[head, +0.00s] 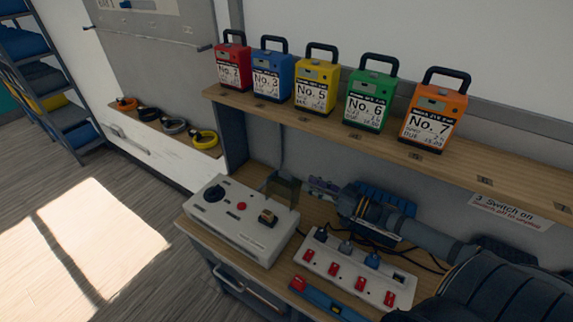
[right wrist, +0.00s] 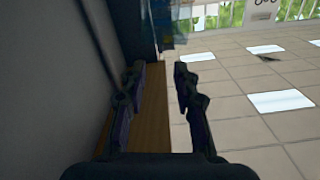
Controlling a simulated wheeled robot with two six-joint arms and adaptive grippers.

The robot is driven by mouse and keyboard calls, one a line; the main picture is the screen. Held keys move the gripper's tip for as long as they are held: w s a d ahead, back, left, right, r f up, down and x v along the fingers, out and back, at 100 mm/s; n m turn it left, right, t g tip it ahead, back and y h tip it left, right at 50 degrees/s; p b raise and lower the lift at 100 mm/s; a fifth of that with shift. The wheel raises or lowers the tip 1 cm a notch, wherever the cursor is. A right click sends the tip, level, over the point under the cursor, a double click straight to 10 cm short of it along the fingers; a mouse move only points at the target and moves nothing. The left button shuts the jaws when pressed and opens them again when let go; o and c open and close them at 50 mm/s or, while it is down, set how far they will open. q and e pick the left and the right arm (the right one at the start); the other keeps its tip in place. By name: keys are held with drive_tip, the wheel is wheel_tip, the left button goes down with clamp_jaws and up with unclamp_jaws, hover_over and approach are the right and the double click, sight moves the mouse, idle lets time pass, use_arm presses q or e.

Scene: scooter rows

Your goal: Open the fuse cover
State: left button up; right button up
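The white control box (head: 238,222) stands on the left end of the wooden bench. It carries a black knob, a red button (head: 241,206) and a small fuse part (head: 267,217). The smoked see-through fuse cover (head: 283,189) stands raised at the box's back right edge, behind the fuse part, which is exposed. My right gripper (head: 318,185) reaches in from the right and points left, just right of the cover; a small gap shows between them. In the right wrist view its fingers (right wrist: 160,72) are apart with nothing between them. My left gripper is out of view.
A white power strip (head: 358,268) with red switches and plugs lies below my right arm, with black cables around it. A blue tool (head: 328,301) lies at the front edge. A shelf (head: 465,160) above holds several coloured numbered packs. Floor is free at left.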

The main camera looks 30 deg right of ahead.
sight(287, 174)
drive_tip(key=b+x, duration=0.2)
drive_tip(key=x, duration=0.5)
drive_tip(key=shift+w+a+r, duration=0.15)
drive_tip(key=shift+w+a, duration=0.1)
drive_tip(key=shift+w, duration=0.05)
drive_tip(key=shift+p+x, duration=0.35)
drive_tip(key=shift+x, duration=0.5)
drive_tip(key=shift+w+a, duration=0.15)
drive_tip(key=shift+w, duration=0.2)
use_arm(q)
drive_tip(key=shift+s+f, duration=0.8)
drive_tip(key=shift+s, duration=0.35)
use_arm(e)
drive_tip(key=shift+c, duration=0.4)
drive_tip(key=c, duration=0.5)
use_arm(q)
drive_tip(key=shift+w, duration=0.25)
use_arm(e)
clamp_jaws()
